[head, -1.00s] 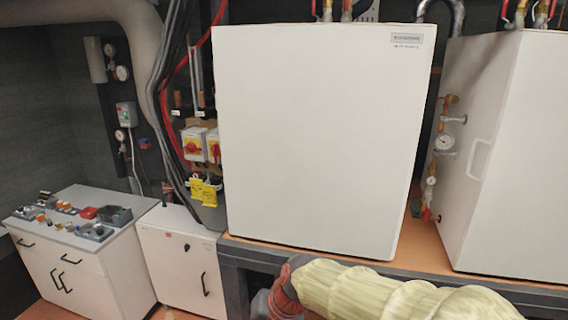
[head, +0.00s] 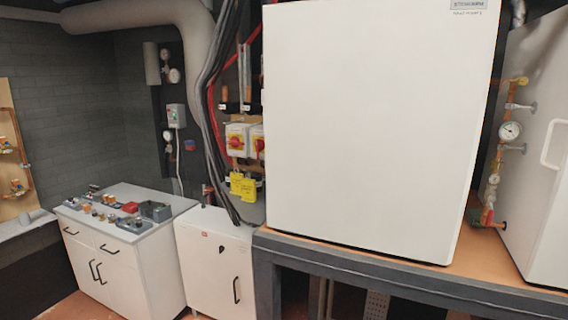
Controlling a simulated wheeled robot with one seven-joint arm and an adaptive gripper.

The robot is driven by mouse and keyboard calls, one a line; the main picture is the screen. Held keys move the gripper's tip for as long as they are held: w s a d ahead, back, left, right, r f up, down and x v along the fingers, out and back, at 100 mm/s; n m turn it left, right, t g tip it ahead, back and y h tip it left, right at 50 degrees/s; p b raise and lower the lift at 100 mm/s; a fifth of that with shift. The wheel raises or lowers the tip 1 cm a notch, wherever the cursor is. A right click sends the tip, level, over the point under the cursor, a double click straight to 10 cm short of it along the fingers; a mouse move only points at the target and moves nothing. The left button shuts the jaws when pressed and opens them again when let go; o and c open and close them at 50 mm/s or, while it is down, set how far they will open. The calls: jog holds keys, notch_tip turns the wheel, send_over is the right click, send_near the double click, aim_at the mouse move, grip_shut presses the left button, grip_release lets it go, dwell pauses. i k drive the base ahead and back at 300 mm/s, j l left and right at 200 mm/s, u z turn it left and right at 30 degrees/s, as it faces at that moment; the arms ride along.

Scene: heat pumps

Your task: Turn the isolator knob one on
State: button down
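The left isolator knob (head: 236,143) shows fully. The right isolator knob (head: 259,144) is partly hidden by the cabinet's edge. I cannot tell which one is number one, and the knob positions are too small to read. Yellow tags (head: 243,186) hang below the switches. My gripper is not in view.
The large white cabinet (head: 370,130) stands on a dark-framed bench (head: 350,272). A low white cabinet (head: 212,265) stands under the switches. A drawer unit (head: 120,245) with small parts on top is to its left. Black cables (head: 212,120) run down beside the switches.

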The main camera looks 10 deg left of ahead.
aim_at(234, 141)
jog(key=i+j, duration=0.15)
jog(key=j, duration=0.2)
jog(key=i+j, duration=0.1)
jog(key=j, duration=0.3)
jog(key=i+j, duration=0.15)
jog(key=j, duration=0.2)
jog(key=i+j, duration=0.1)
jog(key=j, duration=0.25)
jog(key=i+j, duration=0.15)
jog(key=j, duration=0.25)
